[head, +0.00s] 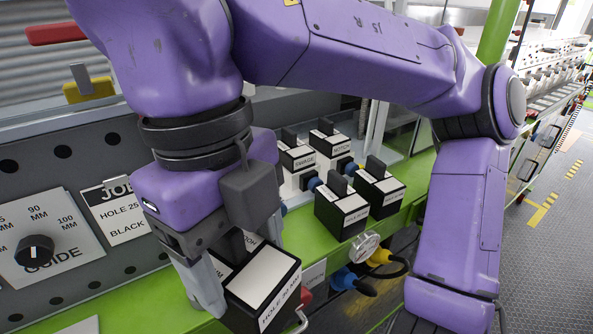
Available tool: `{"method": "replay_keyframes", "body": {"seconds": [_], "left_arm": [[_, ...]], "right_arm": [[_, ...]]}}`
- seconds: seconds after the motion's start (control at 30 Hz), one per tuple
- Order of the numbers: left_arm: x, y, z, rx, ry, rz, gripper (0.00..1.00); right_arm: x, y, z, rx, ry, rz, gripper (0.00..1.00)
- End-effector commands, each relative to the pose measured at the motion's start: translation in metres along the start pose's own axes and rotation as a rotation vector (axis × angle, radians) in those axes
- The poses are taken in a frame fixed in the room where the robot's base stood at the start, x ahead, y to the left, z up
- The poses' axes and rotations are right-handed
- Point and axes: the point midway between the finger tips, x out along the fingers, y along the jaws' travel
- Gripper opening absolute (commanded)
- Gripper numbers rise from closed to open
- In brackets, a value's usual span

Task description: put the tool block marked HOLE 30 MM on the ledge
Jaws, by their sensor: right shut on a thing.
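My right gripper (228,268) reaches down at the lower middle of the head view, shut on a black tool block (264,282) with a white top. The block's front label begins with HOLE and seems to read 30 MM, partly cut off by the angle. My left gripper is not in view.
Several black tool blocks stand to the right, including SWAGE (296,158), NOTCH (335,143) and two nearer ones (341,209) (380,192). A job card (118,212) and guide dial (35,252) are on the left panel. A gauge (364,246) and blue and yellow connectors (345,279) sit below.

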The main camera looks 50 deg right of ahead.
Motion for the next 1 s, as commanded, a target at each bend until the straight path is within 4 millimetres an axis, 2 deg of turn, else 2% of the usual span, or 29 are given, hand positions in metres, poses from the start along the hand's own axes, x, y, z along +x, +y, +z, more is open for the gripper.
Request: {"method": "replay_keyframes", "body": {"seconds": [0.13, 0.37, 0.6, 0.87, 1.0], "left_arm": [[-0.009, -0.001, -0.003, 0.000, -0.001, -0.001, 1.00], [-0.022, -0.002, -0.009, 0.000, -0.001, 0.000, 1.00], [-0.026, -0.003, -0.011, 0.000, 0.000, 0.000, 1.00], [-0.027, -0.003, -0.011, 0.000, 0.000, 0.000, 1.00], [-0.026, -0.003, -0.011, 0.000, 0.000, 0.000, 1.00]], "right_arm": [[0.004, -0.014, 0.017, 0.006, 0.002, 0.003, 0.36], [0.022, -0.050, 0.061, 0.003, 0.001, 0.004, 0.36], [0.061, -0.078, 0.095, 0.003, 0.001, 0.003, 0.36], [0.079, -0.088, 0.109, 0.004, -0.003, 0.002, 0.36], [0.098, -0.092, 0.115, 0.000, -0.001, 0.000, 0.36]]}}
